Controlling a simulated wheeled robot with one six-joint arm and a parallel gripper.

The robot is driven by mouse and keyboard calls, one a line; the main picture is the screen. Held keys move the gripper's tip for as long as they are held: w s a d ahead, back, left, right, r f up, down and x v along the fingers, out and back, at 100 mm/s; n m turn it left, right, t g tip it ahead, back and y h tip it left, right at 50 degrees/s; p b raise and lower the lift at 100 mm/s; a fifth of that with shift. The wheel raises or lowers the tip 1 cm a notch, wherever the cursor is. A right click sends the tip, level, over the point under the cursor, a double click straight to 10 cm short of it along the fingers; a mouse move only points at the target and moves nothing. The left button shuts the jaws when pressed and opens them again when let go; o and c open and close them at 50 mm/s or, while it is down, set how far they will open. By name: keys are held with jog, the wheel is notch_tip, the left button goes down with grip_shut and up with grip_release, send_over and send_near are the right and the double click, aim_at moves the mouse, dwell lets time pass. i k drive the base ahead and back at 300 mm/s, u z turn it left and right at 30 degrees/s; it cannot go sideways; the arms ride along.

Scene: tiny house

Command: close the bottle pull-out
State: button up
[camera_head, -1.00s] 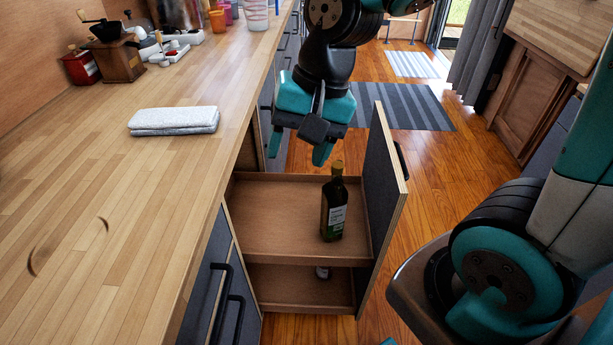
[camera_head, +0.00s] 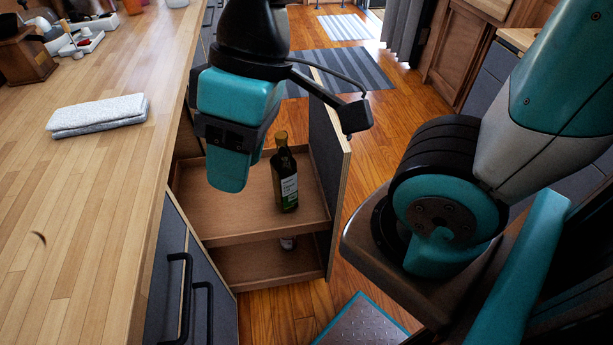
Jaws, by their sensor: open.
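The bottle pull-out (camera_head: 230,224) stands open, slid out from the counter to the right. It has two wooden shelves and a dark upright front panel (camera_head: 327,150) at its right end. A dark green bottle (camera_head: 286,182) with a pale label stands upright on the upper shelf. On the lower shelf (camera_head: 262,268) only a small part of another item (camera_head: 288,242) shows. My teal and black gripper (camera_head: 231,176) points down above the upper shelf's left part, left of the bottle. It is open and empty. The panel's outer face and handle are hidden.
The wooden counter (camera_head: 90,200) runs along the left with a folded grey towel (camera_head: 97,115) on it. Cabinet doors with black handles (camera_head: 181,300) are below its edge. Wooden floor (camera_head: 378,125) with a striped rug (camera_head: 340,72) lies right of and beyond the panel.

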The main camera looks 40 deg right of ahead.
aim_at(240, 232)
jog(key=u, duration=1.75)
jog(key=k, duration=1.15)
jog(key=z, duration=1.9)
